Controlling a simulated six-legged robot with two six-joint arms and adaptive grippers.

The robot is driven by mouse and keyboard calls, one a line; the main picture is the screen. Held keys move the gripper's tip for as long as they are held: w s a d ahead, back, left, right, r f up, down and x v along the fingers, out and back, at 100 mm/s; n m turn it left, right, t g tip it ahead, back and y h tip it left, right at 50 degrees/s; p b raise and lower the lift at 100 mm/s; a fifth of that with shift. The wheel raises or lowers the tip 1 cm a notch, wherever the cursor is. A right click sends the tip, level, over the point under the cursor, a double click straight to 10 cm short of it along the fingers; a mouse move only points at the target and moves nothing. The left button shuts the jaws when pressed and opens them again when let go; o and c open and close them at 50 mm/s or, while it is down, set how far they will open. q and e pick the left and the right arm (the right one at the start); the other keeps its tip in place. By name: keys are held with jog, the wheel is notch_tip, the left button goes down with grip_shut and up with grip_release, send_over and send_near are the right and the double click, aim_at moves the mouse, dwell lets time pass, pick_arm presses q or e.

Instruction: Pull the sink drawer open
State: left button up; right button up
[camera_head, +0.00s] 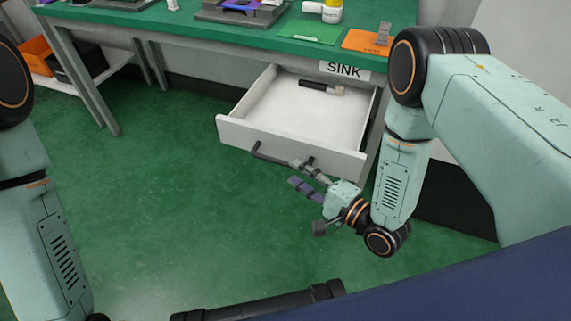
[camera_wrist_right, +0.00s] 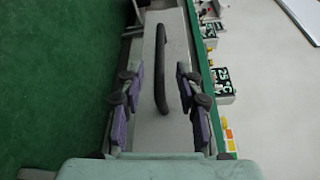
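The white sink drawer (camera_head: 290,142) stands pulled out below the green bench, under a "SINK" label (camera_head: 344,71). Its dark bar handle (camera_head: 272,157) runs along the front panel. My right gripper (camera_head: 302,177) is at the right end of the handle, with its fingers apart. In the right wrist view the handle (camera_wrist_right: 160,68) stands ahead of the open fingers (camera_wrist_right: 158,98), lined up with the gap between them. Nothing is gripped. Whether a finger touches the handle cannot be told. My left arm shows at the left edge, but its gripper is out of view.
A dark-handled tool (camera_head: 320,87) lies inside the drawer at the back. The bench top (camera_head: 180,25) carries an orange mat (camera_head: 368,42), a green mat (camera_head: 309,32) and a yellow-and-white container (camera_head: 332,11). An orange bin (camera_head: 36,54) is at far left. The green floor in front is clear.

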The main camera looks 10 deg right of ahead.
aim_at(282, 162)
jog(key=b+x, duration=0.1)
jog(key=x, duration=0.5)
jog(key=shift+w+a, duration=0.1)
jog(key=shift+w, duration=0.05)
grip_shut()
jog(key=shift+f, duration=0.1)
dwell(0.5)
